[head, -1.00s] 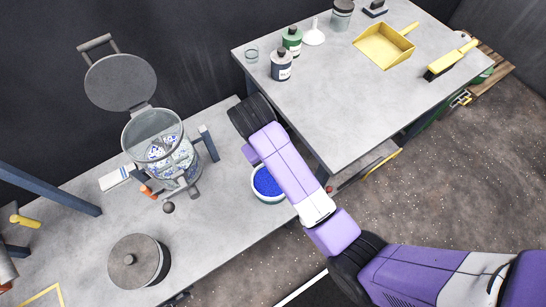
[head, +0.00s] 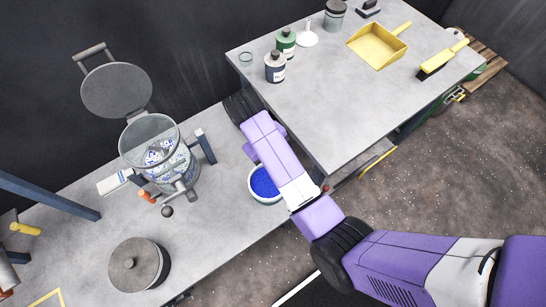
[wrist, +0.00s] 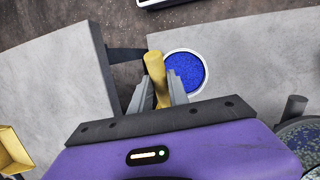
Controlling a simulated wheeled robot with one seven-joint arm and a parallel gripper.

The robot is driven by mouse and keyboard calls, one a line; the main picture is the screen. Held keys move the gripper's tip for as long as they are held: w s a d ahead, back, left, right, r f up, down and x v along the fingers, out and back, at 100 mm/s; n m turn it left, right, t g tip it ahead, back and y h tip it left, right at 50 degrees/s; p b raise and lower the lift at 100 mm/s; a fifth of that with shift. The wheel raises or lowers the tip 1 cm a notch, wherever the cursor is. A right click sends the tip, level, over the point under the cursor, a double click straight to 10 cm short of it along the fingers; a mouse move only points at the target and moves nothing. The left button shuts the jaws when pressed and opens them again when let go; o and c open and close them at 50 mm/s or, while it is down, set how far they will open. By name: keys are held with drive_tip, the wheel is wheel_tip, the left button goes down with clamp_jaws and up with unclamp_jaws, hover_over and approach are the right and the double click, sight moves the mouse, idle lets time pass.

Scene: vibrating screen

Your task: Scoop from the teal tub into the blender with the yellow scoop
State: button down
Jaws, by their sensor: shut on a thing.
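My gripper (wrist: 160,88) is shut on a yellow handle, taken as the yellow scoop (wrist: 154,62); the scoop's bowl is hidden. The teal tub (head: 252,193) is round with a pale rim and stands on the lower grey bench, filled with blue granules. In the wrist view the tub (wrist: 204,84) lies just right of the handle. The blender (head: 178,172) is a clear round vessel on the left of the bench with blue and white bits inside; its grey lid (head: 117,90) stands open. In the head view my arm hides the gripper and scoop.
A grey lidded pot (head: 138,263) stands at the front left of the bench. The higher table (head: 340,120) at right holds bottles, a funnel, a yellow dustpan (head: 378,50) and a yellow brush (head: 440,60). A blue post (head: 50,192) crosses at left.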

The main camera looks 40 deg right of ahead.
drive_tip(key=shift+s+d+f+n+p, duration=0.2)
drive_tip(key=shift+d+f+n+p, duration=0.15)
drive_tip(key=shift+d+n, duration=0.4)
wheel_tip(320, 180, down, 12)
drive_tip(key=w+n+t+h+b, duration=0.1)
drive_tip(key=n+t+h+b, duration=0.2)
drive_tip(key=n+b, duration=0.45)
drive_tip(key=w+f+n+t+h+b, duration=0.1)
drive_tip(key=w+n+t+h+b, duration=0.3)
drive_tip(key=n, duration=0.6)
drive_tip(key=s+d+r+g+y+p, duration=0.2)
drive_tip(key=d+r+y+p, duration=0.2)
drive_tip(key=y+p, duration=0.5)
drive_tip(key=shift+s+d+r+m+p, duration=0.2)
drive_tip(key=shift+d+m+p, duration=0.3)
drive_tip(key=shift+p, duration=2)
